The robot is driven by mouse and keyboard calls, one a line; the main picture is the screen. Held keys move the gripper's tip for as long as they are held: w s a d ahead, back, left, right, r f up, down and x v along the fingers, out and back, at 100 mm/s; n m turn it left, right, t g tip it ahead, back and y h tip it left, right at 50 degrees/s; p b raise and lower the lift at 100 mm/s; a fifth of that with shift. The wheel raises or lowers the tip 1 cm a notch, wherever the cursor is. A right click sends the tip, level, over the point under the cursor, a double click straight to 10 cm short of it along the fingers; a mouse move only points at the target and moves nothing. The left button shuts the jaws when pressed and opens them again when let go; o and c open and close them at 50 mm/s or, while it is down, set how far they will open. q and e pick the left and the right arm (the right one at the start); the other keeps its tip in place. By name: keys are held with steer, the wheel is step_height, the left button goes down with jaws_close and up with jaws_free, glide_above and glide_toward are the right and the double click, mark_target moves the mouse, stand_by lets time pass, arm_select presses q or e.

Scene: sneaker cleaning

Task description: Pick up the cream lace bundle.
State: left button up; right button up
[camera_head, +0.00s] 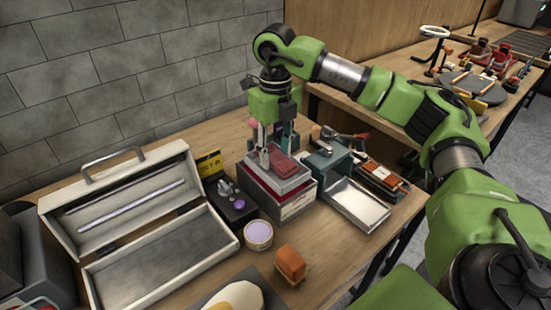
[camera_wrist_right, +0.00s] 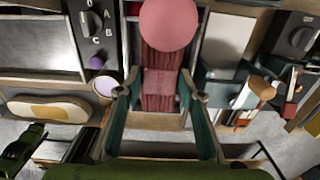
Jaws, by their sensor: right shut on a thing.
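No lace bundle that is clearly cream shows. A dark red bundle (camera_head: 284,167) with a paler band lies on top of a grey and red box (camera_head: 280,200) at mid-table. In the right wrist view the bundle (camera_wrist_right: 160,98) sits between the teal fingers of my right gripper (camera_wrist_right: 160,84). My right gripper (camera_head: 274,152) points down from above and is shut on the bundle. The bundle is low at the box top; I cannot tell whether it is clear of it. My left gripper is not clearly seen in either view.
An open pale toolbox (camera_head: 137,190) stands at left. A lilac-filled tin (camera_head: 258,235), an orange-brown block (camera_head: 290,263) and a cream sole-like thing (camera_head: 238,296) are in front. A shallow pale tray (camera_head: 357,203) is right of the box. A pink ball (camera_wrist_right: 168,24) shows beyond the bundle.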

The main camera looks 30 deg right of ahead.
steer(key=s+r, duration=0.1)
steer(key=r, duration=0.1)
steer(key=s+r, duration=0.2)
steer(key=r, duration=0.1)
steer(key=s+r, duration=0.1)
steer(key=r, duration=0.1)
steer(key=shift+s+d+r, duration=0.2)
steer(key=shift+r, duration=0.05)
steer(key=s+r+p, duration=0.1)
steer(key=s+r, duration=0.3)
steer(key=s, duration=0.5)
steer(key=shift+s+d, duration=0.3)
